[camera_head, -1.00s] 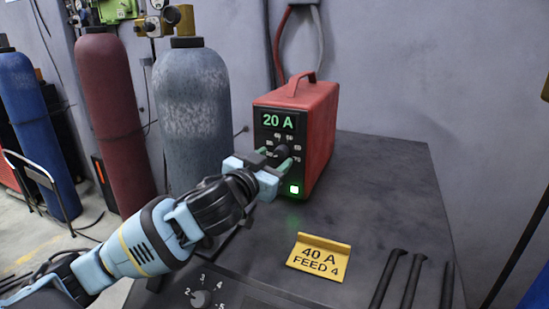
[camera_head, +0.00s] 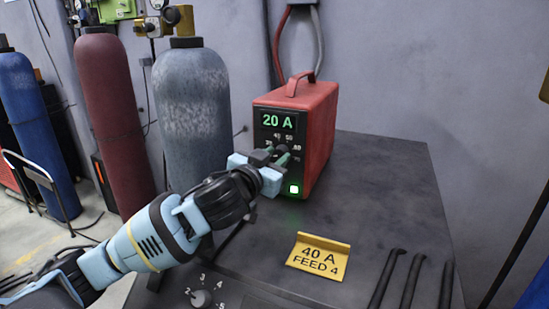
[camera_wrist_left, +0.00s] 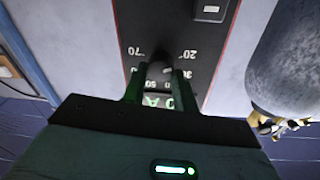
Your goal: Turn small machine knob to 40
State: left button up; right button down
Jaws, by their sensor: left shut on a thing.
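The small red machine (camera_head: 318,130) stands on the dark table, with a black front panel and a green display (camera_head: 277,121) that reads 20 A. Its dark knob (camera_head: 282,151) has numbers around it and is partly hidden by my left gripper (camera_head: 276,158), which is shut on it. In the left wrist view the knob (camera_wrist_left: 158,70) sits between the two green fingers, and the panel appears upside down. A yellow sign (camera_head: 319,257) reading 40 A FEED 4 lies in front of the machine. My right gripper is not in view.
A second dial (camera_head: 201,298) with numbers is at the table's front edge. Several dark rods (camera_head: 412,280) lie at the front right. Gas cylinders (camera_head: 193,115) stand behind the left arm. The table's right middle (camera_head: 385,190) is clear.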

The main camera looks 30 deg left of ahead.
pick_arm(q)
jog(key=m, duration=0.3)
jog(key=shift+d+m, duration=0.1)
jog(key=shift+m, duration=0.3)
jog(key=m, duration=0.4)
jog(key=shift+g, duration=0.3)
jog(key=m, duration=0.4)
jog(key=shift+d+m+y, duration=0.1)
jog(key=shift+m+y, duration=0.2)
jog(key=shift+y, duration=0.1)
jog(key=shift+f+m+y, duration=0.1)
jog(key=shift+m+y, duration=0.2)
jog(key=shift+m, duration=1.8)
jog(key=o, duration=1)
jog(key=shift+s, duration=0.1)
